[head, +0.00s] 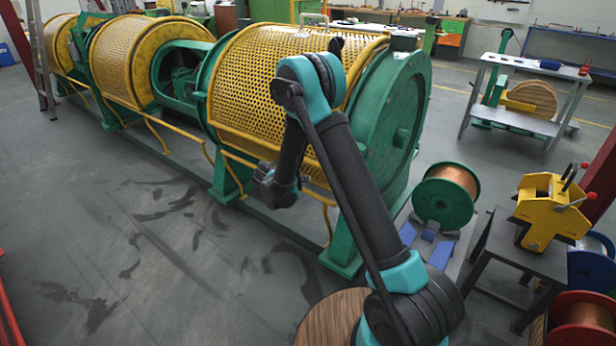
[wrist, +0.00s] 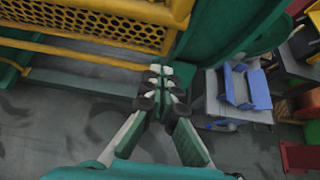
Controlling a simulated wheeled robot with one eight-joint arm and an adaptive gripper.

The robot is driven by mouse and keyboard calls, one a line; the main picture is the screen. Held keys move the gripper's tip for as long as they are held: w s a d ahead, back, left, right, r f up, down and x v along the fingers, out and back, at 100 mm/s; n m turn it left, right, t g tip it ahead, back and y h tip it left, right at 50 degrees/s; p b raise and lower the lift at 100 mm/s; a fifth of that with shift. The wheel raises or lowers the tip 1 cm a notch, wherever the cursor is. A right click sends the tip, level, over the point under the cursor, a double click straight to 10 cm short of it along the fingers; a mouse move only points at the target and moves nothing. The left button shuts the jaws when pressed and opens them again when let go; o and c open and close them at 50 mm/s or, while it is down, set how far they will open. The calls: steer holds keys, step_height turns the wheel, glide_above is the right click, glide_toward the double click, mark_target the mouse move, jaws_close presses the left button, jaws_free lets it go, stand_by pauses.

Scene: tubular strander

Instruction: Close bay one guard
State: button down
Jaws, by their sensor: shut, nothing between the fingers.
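A yellow perforated guard (head: 265,95) curves over the nearest bay of the green strander. In the wrist view, its yellow mesh and frame (wrist: 100,22) fill the upper left. I cannot tell from these views which bay is bay one or exactly how far this guard is open. My gripper (wrist: 155,85) is shut and empty, its fingertips together just below the lower corner of the yellow frame. I see no clear contact with it. In the head view, my wrist (head: 277,185) hangs in front of this bay, and the fingers are hard to make out.
A yellow rail (head: 180,135) runs along the machine's front. A green end drum (head: 395,115) stands right of the guard. Further right are a copper spool (head: 446,195) and a yellow device (head: 550,210) on a dark stand. The floor (head: 130,240) at left is clear.

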steer(key=w+d, duration=0.5)
steer(key=w, duration=0.1)
steer(key=shift+f, duration=0.3)
steer(key=shift+w, duration=0.1)
stand_by(0.3)
